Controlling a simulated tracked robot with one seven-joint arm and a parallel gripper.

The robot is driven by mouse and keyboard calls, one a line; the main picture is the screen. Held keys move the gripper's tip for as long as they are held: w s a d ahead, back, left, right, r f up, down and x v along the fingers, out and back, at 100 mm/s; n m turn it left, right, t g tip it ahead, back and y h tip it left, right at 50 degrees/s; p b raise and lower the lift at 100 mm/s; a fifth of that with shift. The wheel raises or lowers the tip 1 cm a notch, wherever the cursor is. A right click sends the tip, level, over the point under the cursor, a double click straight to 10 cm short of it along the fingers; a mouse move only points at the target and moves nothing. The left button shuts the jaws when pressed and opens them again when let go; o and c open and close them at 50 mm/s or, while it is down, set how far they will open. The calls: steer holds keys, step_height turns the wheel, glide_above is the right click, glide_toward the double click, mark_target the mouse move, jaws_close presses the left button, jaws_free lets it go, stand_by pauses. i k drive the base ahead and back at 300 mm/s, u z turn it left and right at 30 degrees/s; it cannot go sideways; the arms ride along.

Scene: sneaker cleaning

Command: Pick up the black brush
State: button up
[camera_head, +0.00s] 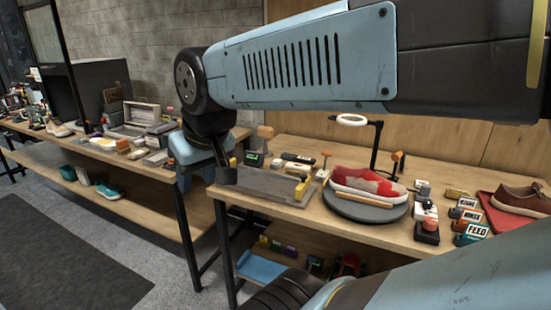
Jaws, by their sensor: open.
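A dark, flat, elongated object (298,158) lies behind the grey tray on the right-hand bench; it may be the black brush, but it is too small to tell. My gripper (228,174) hangs from the arm at the left end of this bench, near the tray's left edge. It is open, with dark fingers pointing down, and I see nothing held. The dark object is to the right of the gripper and apart from it.
The grey tray (262,187) lies at the bench's left end. A red and white sneaker (366,184) sits on a round dark turntable (362,212). Labelled blocks and a red mat (495,216) crowd the right side.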

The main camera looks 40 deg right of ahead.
mark_target(310, 162)
steer(key=z, duration=0.3)
steer(key=i, duration=0.95)
steer(key=z, duration=0.95)
steer(key=i, duration=0.35)
steer(key=z, duration=0.25)
steer(key=k, duration=0.9)
steer(key=z, duration=0.15)
steer(key=i, duration=0.9)
steer(key=u, duration=0.1)
